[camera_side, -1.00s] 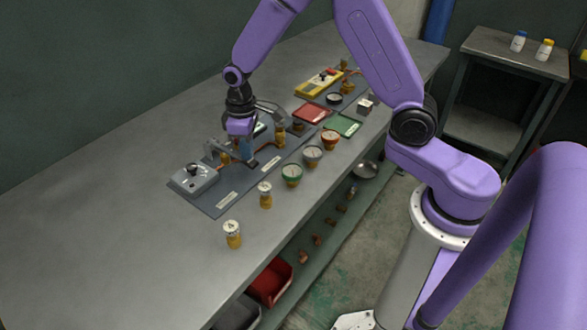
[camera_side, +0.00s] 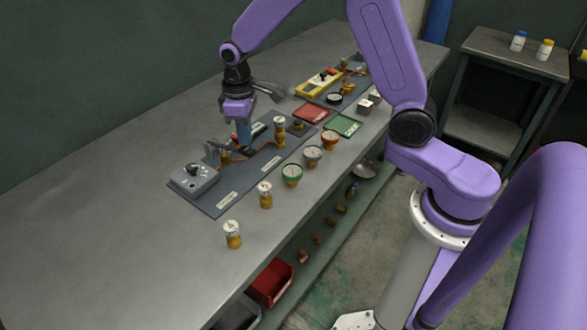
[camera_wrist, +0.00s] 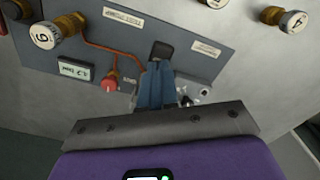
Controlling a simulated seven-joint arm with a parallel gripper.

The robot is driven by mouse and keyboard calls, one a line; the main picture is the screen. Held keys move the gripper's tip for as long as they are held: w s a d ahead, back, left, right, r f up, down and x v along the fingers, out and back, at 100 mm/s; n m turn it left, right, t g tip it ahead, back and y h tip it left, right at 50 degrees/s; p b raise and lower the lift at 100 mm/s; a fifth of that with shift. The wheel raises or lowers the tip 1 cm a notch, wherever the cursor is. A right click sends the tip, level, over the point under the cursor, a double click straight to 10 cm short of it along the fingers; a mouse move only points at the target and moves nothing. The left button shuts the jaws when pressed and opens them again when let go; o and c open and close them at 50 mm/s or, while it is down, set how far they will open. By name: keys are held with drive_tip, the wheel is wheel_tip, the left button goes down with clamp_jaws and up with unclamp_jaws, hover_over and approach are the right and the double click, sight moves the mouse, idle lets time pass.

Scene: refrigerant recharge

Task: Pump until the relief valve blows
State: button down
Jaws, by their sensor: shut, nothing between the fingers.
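My gripper (camera_side: 243,138) is shut and empty, with its blue fingers pointing down over the board (camera_side: 222,208). In the wrist view the shut fingers (camera_wrist: 157,66) end close to a black pad (camera_wrist: 161,49), which seems to be the pump lever's end. I cannot tell whether they touch. A brass fitting with a red cap (camera_wrist: 109,83) sits on the copper pipe (camera_wrist: 100,46), left of the fingers. A small display (camera_wrist: 75,70) lies farther left; its reading is too small to be sure of. I cannot tell which fitting is the relief valve.
A grey box with a black knob (camera_side: 193,177) stands at the board's near end. Loose brass parts with white tops (camera_side: 232,234) and several gauges (camera_side: 292,175) line the bench's right side. Red (camera_side: 311,113) and green trays lie beyond. The bench's near left is clear.

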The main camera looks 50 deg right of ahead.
sight(246, 149)
drive_tip(key=shift+f, duration=0.15)
drive_tip(key=shift+f, duration=2.5)
drive_tip(key=shift+r, duration=2.65)
drive_tip(key=shift+f, duration=0.1)
drive_tip(key=shift+r, duration=0.2)
drive_tip(key=shift+r, duration=2.45)
